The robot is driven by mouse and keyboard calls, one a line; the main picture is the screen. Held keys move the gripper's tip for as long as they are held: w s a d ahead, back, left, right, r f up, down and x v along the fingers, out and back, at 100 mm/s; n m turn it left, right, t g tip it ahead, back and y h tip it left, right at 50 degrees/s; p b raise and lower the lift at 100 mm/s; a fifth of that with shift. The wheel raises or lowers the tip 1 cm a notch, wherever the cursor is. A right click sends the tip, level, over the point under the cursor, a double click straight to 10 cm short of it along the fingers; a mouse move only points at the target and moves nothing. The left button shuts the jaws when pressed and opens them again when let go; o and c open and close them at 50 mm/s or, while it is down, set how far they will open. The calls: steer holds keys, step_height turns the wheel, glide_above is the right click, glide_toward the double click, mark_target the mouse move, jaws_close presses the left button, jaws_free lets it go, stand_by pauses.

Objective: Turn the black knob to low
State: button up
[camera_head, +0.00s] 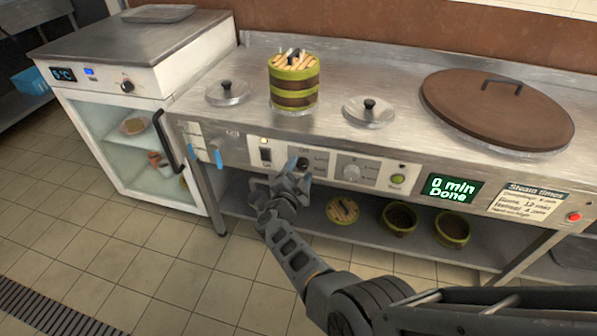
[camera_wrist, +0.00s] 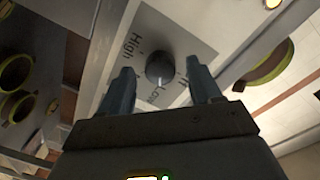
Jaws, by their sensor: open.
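The black knob (camera_head: 303,163) sits on the front panel of the steel counter, partly hidden behind my gripper in the head view. In the wrist view the black knob (camera_wrist: 160,68) is on a light plate, with "High" printed to its left, "Low" below it and "Off", partly covered, to its right. I cannot tell surely where its pointer is. My gripper (camera_head: 292,184) is open and empty in front of the panel. In the wrist view its two fingers (camera_wrist: 158,86) stand one on each side of the knob, with gaps visible between them and it.
A grey knob (camera_head: 352,171), a green button (camera_head: 397,180) and a "0 min Done" display (camera_head: 452,187) are to the right on the panel. A lit switch (camera_head: 265,152) is left. A banded steamer (camera_head: 294,82) stands on top.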

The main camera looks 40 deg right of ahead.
steer(key=p+v, duration=0.2)
steer(key=v, duration=0.5)
steer(key=shift+s+a+p, duration=0.25)
steer(key=shift+a+p, duration=0.1)
steer(key=s+d+r+n+t, duration=0.3)
steer(key=s+d+n+t, duration=0.15)
steer(key=s+d, duration=0.3)
steer(key=s+r+n+t+y+p, duration=0.1)
steer(key=s+r+n+t+y, duration=0.3)
steer(key=s+n, duration=0.45)
steer(key=s+a+r+n+y, duration=0.3)
steer(key=s+a+y, duration=0.1)
steer(key=s, duration=0.5)
steer(key=s+a+r+n+y, duration=0.25)
steer(key=s+a+y, duration=0.2)
steer(key=s, duration=0.45)
steer(key=s+a+r+n+g+y+p, duration=0.1)
steer(key=s+a+r+g, duration=0.3)
steer(key=s+a+r, duration=0.5)
step_height(320, 180, up, 4)
steer(key=s+n, duration=0.1)
steer(key=s, duration=0.2)
steer(key=shift+a, duration=0.3)
